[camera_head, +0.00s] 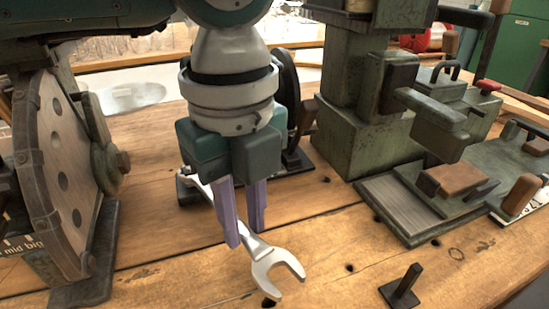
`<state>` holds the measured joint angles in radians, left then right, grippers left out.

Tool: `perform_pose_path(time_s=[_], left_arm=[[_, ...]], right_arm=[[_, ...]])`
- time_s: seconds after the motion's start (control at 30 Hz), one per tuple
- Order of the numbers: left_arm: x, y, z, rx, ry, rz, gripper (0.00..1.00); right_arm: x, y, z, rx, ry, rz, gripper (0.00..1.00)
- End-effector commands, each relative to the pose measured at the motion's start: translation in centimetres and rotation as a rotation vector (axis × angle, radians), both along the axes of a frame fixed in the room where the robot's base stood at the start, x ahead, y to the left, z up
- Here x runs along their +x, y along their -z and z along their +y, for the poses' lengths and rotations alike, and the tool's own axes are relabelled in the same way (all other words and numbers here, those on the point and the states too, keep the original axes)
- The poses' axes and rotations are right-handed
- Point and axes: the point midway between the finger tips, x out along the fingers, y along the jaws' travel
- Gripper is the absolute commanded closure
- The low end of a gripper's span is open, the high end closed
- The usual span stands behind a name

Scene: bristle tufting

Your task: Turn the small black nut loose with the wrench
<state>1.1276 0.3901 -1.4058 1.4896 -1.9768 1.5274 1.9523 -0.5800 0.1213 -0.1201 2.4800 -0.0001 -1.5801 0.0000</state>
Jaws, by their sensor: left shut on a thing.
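My left gripper (246,236) comes down from the top with its two purple fingers pointing at the table. It is shut on a silver wrench (277,267), gripping it by the handle. The wrench's open-ended jaw faces the lower right, at or just above the wooden table; the exact gap cannot be told. The handle's other end shows to the left behind the fingers. I cannot pick out the small black nut for certain. The wrench's jaw is empty. My right gripper is not in view.
A large upright disc machine (60,165) stands at the left. A green machine (365,130) with a flat plate stands at the right. A small black post (402,287) stands on the table (330,265) right of the wrench. The front middle of the table is mostly clear.

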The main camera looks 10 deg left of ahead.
Motion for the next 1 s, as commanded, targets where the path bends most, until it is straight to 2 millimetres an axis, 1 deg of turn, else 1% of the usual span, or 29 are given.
perform_pose_path(time_s=[0.23,0.47,1.0], left_arm=[[0.9,0.0,-0.7,-0.003,-0.076,-0.003,1.0],[1.3,0.0,-1.0,-0.002,-0.111,-0.002,1.0],[3.2,0.1,-2.1,-0.003,-0.26,-0.002,1.0]], right_arm=[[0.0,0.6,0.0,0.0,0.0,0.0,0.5],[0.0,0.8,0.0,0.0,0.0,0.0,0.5],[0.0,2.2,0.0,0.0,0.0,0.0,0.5]])
